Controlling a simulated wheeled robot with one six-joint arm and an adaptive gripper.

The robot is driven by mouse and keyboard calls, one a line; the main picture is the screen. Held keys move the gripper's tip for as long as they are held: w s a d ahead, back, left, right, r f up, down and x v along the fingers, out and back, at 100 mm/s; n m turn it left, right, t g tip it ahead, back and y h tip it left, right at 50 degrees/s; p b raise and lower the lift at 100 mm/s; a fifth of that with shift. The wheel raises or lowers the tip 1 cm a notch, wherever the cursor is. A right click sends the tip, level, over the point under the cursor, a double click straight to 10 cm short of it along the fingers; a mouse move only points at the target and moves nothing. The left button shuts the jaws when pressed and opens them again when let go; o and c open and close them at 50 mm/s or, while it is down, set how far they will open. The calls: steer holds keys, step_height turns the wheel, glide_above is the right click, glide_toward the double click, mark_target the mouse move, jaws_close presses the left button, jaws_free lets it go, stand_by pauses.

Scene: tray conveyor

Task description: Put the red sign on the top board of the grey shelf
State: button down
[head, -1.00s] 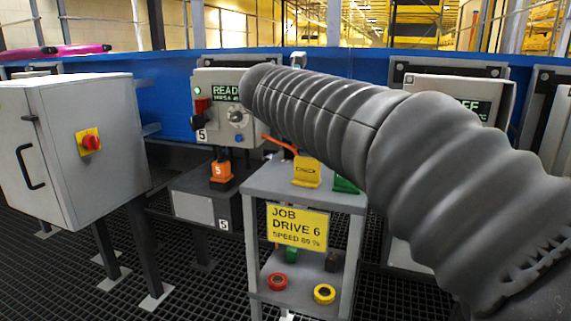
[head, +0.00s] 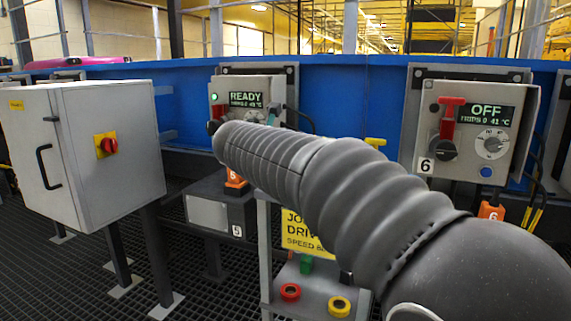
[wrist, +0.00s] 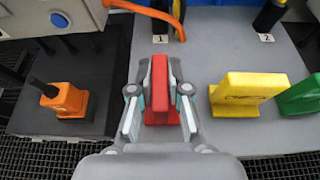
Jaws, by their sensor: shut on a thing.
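In the wrist view, my gripper (wrist: 159,98) is closed around the red sign (wrist: 159,72), with one finger on each side. The red sign is upright, with a wider foot between the fingers. The top board of the grey shelf (wrist: 212,58) lies below and around it, and the sign appears over the left part of the board. I cannot tell whether its foot touches the board. In the head view, my arm hides the sign, my gripper and most of the top board; the shelf's left post (head: 265,255) shows.
A yellow sign (wrist: 245,97) and a green sign (wrist: 302,96) stand right of the red one. Red tape (head: 290,292) and yellow tape (head: 339,306) lie on the lower board. The grey cabinet (head: 120,140) stands left.

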steer(key=shift+f, duration=0.1)
steer(key=c, duration=1.1)
jaws_free()
steer(key=shift+c, duration=0.2)
